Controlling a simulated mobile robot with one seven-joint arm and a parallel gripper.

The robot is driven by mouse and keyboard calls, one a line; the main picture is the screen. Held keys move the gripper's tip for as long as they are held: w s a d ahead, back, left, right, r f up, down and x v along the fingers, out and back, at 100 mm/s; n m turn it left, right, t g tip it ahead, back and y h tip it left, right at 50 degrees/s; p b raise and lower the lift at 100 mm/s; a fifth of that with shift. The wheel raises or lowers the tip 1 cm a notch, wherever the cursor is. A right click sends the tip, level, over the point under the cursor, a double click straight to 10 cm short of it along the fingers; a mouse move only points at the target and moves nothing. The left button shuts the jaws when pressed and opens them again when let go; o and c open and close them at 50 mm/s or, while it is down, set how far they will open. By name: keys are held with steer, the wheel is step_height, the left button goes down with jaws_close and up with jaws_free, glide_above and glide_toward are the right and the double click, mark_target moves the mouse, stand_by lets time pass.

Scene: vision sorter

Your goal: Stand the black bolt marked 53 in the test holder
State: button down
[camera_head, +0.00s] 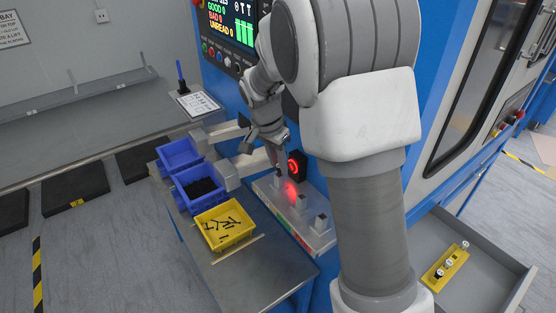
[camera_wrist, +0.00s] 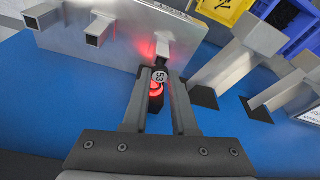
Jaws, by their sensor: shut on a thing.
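My gripper (camera_wrist: 161,82) is shut on the black bolt marked 53 (camera_wrist: 159,78), whose round numbered end faces the wrist camera between the fingertips. In the head view my gripper (camera_head: 277,165) is down by the grey inspection block (camera_head: 318,238), close to the red-lit ring; the bolt is too small to make out there. The wrist view shows square metal tubes on the block just beyond the bolt; I cannot tell whether the bolt touches one. A yellow holder (camera_head: 436,276) with several upright pieces with pale tops sits in the open drawer; it looks like the test holder.
A yellow bin (camera_head: 239,236) of loose black bolts and blue bins (camera_head: 181,156) stand left of the block. A red glowing ring (camera_head: 296,165) is on the blue machine. The open grey drawer (camera_head: 488,281) is at lower right, with bare floor room around the holder.

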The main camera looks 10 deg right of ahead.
mark_target(278, 166)
steer(key=shift+f+b, duration=0.4)
steer(key=shift+f, duration=0.2)
steer(key=shift+c, duration=1.1)
jaws_free()
steer(key=shift+r, duration=0.1)
steer(key=shift+r+p, duration=2.6)
steer(key=shift+r, duration=1.35)
